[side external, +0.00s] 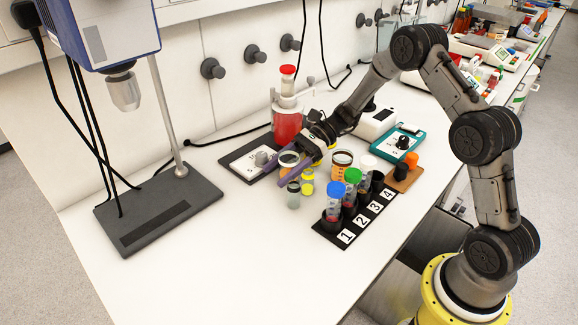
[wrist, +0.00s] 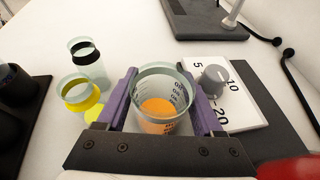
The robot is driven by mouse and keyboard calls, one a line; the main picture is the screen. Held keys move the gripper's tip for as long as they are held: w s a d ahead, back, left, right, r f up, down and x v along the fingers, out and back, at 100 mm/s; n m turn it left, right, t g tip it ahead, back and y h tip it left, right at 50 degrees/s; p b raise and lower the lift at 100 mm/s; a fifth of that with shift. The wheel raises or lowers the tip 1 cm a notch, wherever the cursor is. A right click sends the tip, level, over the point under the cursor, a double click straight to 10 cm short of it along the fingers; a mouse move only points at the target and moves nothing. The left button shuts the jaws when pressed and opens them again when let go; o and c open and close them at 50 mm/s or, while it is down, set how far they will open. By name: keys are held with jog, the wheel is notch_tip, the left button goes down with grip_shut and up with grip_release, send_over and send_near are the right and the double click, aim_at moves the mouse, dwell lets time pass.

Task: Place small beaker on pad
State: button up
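A small clear beaker (wrist: 160,85) with printed marks and orange contents stands upright between the purple fingers of my gripper (wrist: 163,100) in the wrist view. The fingers lie close along both its sides and look shut on it. In the side view the beaker (side external: 289,158) shows partly behind my gripper (side external: 302,166); whether its base touches the bench is hidden. Just left of it is a dark pad (side external: 233,157) carrying a white panel with a grey knob (side external: 261,159). The panel (wrist: 240,113), marked 5, 10 and 20, shows right of the beaker in the wrist view.
A yellow-banded jar (wrist: 80,95) and a black-banded vial (wrist: 87,58) stand close left of the gripper. A red-filled vessel (side external: 287,120) stands behind it. Another orange-filled beaker (side external: 341,163) and a numbered tube rack (side external: 348,228) are at right. The front bench is clear.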

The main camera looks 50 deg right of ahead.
grip_shut()
jog(key=a+r+m+t+h, duration=0.1)
jog(key=a+r+m+t, duration=0.15)
jog(key=r, duration=0.45)
jog(key=a+r+m+t+h, duration=0.1)
jog(key=a+r+m+t, duration=0.15)
jog(key=r, duration=0.45)
jog(key=d+f+m+t+h, duration=0.1)
jog(key=d+f+m+h, duration=0.1)
jog(key=d, duration=0.1)
jog(key=d+f+m+t+h, duration=0.2)
jog(key=d+f+m, duration=0.1)
jog(key=s+d+f+m+t+h, duration=0.1)
jog(key=d+f+m+t+h, duration=0.1)
jog(key=d+h, duration=0.1)
jog(key=shift+s+f, duration=0.1)
jog(key=shift+f, duration=0.1)
jog(key=d, duration=0.7)
jog(key=shift+d+f, duration=0.1)
jog(key=shift+d, duration=0.05)
jog(key=w+a+r+n+y, duration=0.2)
jog(key=a+r+y, duration=0.1)
jog(key=a, duration=0.1)
jog(key=n+g+y, duration=0.6)
jog(key=n+g, duration=0.4)
send_over(244, 207)
notch_tip(244, 207, down, 5)
jog(key=shift+r, duration=0.1)
jog(key=shift+f, duration=2.15)
